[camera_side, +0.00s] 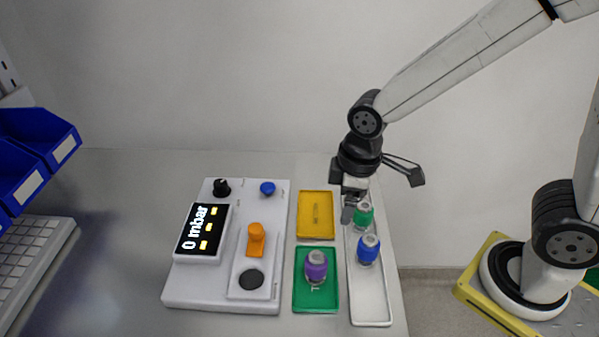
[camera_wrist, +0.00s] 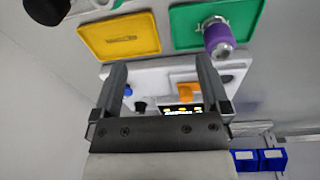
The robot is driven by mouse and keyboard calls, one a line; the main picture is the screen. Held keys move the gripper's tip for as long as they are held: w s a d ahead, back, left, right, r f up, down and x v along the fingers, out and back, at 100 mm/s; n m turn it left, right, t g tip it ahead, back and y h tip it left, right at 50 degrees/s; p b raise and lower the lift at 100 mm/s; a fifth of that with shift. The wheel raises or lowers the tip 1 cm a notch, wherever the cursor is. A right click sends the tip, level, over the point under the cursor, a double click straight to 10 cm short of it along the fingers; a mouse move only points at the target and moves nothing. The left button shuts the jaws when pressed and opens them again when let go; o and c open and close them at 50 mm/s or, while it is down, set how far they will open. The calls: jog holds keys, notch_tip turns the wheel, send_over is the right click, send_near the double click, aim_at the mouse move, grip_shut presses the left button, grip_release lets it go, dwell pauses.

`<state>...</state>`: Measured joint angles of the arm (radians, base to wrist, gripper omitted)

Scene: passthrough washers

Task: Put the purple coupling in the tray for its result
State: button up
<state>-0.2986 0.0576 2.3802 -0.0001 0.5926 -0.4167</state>
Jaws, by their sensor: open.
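The purple coupling (camera_side: 316,266) stands in the green tray (camera_side: 301,305) in the side view. In the wrist view the purple coupling (camera_wrist: 218,38) shows on the green tray (camera_wrist: 183,37) at the upper right. The yellow tray (camera_side: 316,214) lies just behind the green one and is empty; it also shows in the wrist view (camera_wrist: 118,38). My gripper (camera_side: 348,213) is above the far end of the white tray, behind and to the right of the purple coupling and apart from it. In the wrist view my gripper (camera_wrist: 160,75) has its fingers spread with nothing between them.
The white tray (camera_side: 370,312) holds a green coupling (camera_side: 363,214) and a blue coupling (camera_side: 368,249). A test device (camera_side: 225,298) stands left, with an orange lever (camera_side: 256,240) and a display (camera_side: 203,231) reading 0 mbar. Blue bins (camera_side: 40,138) and a keyboard (camera_side: 35,250) are far left.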

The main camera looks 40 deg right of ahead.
jog(key=s+d+f+m+t, duration=0.1)
jog(key=d+f+m, duration=0.1)
jog(key=d+m, duration=0.6)
jog(key=shift+s+d+f, duration=0.15)
jog(key=shift+s+d, duration=0.1)
jog(key=shift+d, duration=0.35)
dwell(0.4)
